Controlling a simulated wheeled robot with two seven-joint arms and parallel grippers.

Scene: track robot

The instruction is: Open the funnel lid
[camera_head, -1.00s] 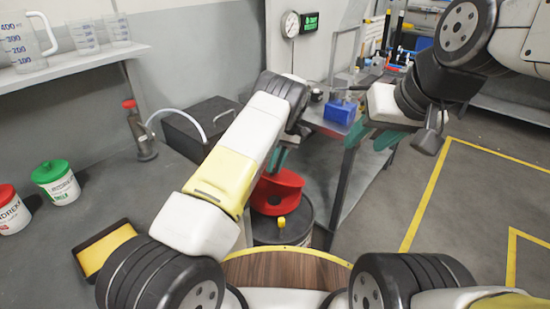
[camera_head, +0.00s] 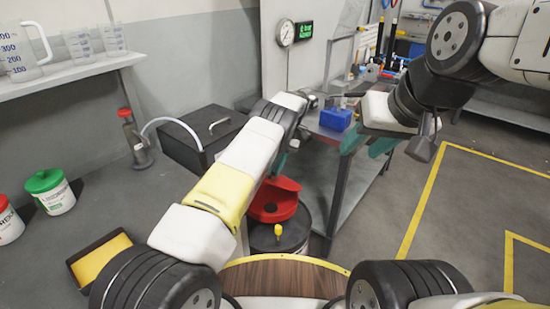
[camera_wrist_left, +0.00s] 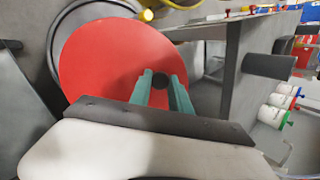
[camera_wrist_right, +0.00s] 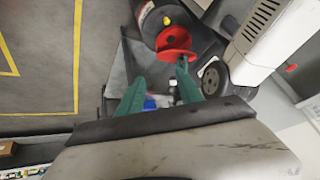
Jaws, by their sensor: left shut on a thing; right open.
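The red funnel (camera_head: 262,212) sits on top of a dark drum (camera_head: 290,238), with a dark opening in its middle. Its red lid (camera_head: 287,184) appears tilted up at the funnel's far side. In the left wrist view the lid (camera_wrist_left: 100,62) is a broad flat red disc with a small dark knob (camera_wrist_left: 160,81). My left gripper (camera_wrist_left: 160,78) is shut on that knob. In the head view its fingers are mostly hidden behind my left arm. My right gripper (camera_head: 367,142) is open and empty, away from the funnel, in front of the workbench.
A grey workbench (camera_head: 345,165) with a blue box (camera_head: 336,118) stands just right of the drum. A dark case (camera_head: 205,135) with a hose lies to the left. Floor to the right is clear.

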